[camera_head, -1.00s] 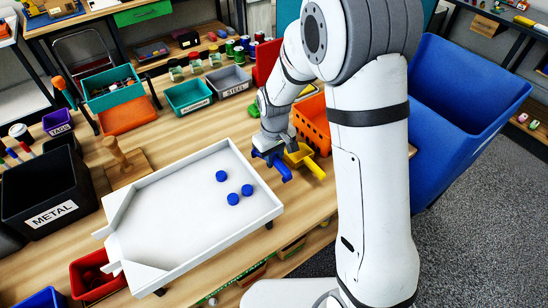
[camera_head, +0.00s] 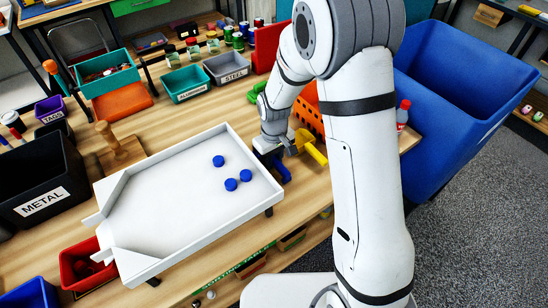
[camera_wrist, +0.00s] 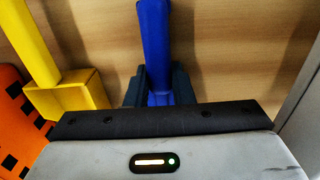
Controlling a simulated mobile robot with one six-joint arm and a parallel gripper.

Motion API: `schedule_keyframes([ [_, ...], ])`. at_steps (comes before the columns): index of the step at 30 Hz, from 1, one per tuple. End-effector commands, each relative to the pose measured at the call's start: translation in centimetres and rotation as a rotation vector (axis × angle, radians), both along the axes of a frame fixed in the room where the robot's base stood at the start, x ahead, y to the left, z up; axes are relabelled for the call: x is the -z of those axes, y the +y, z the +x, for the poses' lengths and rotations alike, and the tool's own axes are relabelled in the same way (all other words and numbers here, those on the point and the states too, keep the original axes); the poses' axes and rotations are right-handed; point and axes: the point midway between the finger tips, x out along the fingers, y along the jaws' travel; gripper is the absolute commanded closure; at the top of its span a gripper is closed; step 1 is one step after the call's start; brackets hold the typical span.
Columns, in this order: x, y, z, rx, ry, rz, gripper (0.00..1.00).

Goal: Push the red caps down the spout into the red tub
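The white tray (camera_head: 150,185) lies on the bench, its narrowing spout at the left end by the red tub (camera_head: 72,262). Three blue caps (camera_head: 231,184) sit in the tray's right half; I see no red caps there. Dark red pieces (camera_head: 88,266) lie in the red tub, too dim to tell apart. My gripper (camera_wrist: 158,85) is right of the tray, its dark fingers closed on both sides of a blue tool (camera_wrist: 155,40). The blue tool also shows in the head view (camera_head: 284,172). A yellow tool (camera_wrist: 65,92) is beside it.
An orange crate (camera_wrist: 12,115) is close left in the wrist view. A wooden press-like block (camera_head: 120,150) and a black METAL bin (camera_head: 45,180) stand left of the tray. A large blue bin (camera_head: 440,110) and a bottle (camera_head: 402,116) are at the right.

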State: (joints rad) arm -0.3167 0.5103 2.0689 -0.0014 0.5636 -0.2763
Motion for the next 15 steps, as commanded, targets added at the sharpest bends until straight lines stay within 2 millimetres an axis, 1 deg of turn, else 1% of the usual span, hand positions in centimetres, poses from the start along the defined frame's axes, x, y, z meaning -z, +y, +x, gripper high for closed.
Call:
schedule_keyframes([
  [1, -0.02, -0.01, 0.01, 0.000, 0.000, 0.000, 0.76],
  [9, -0.02, -0.01, 0.01, 0.000, 0.000, 0.000, 0.53],
  [15, -0.03, -0.01, 0.00, 0.000, 0.000, 0.000, 0.53],
])
